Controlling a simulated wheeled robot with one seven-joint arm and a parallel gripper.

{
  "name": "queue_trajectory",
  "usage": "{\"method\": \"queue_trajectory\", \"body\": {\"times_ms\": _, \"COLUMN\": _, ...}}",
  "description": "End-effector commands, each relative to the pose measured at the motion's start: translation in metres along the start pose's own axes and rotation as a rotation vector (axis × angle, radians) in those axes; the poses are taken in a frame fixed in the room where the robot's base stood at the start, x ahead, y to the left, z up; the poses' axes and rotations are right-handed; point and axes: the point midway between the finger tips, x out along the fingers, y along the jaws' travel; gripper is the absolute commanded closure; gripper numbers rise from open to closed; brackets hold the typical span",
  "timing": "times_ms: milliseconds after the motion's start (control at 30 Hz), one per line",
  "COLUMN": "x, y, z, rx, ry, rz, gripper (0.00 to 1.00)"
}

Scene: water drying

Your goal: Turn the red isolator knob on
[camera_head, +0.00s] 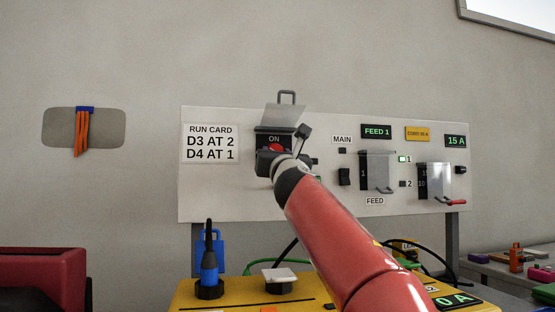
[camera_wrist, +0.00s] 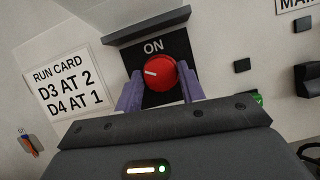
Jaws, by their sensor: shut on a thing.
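The red isolator knob (camera_wrist: 162,73) sits on a black plate (camera_wrist: 152,48) marked ON above it. Its white pointer line points left, not up at ON, in the wrist view. My gripper (camera_wrist: 159,70) is shut on the knob, with one purple-grey finger on each side of it. The ON label (camera_head: 274,139) shows just above the gripper. A clear flap (camera_head: 285,116) stands raised above the plate.
The white panel (camera_head: 230,190) carries a run card (camera_head: 211,143) left of the knob. A yellow bench unit (camera_head: 240,299) with a blue plug (camera_head: 209,265) stands below.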

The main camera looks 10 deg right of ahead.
Motion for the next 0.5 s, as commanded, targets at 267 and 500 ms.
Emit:
{"method": "queue_trajectory", "body": {"times_ms": 267, "x": 0.0004, "y": 0.0037, "z": -0.001, "rx": 0.243, "ry": 0.002, "rz": -0.098, "gripper": 0.84}}
{"method": "queue_trajectory", "body": {"times_ms": 500, "x": 0.0013, "y": 0.0057, "z": 0.0013, "rx": 0.454, "ry": 0.003, "rz": -0.185, "gripper": 0.84}}
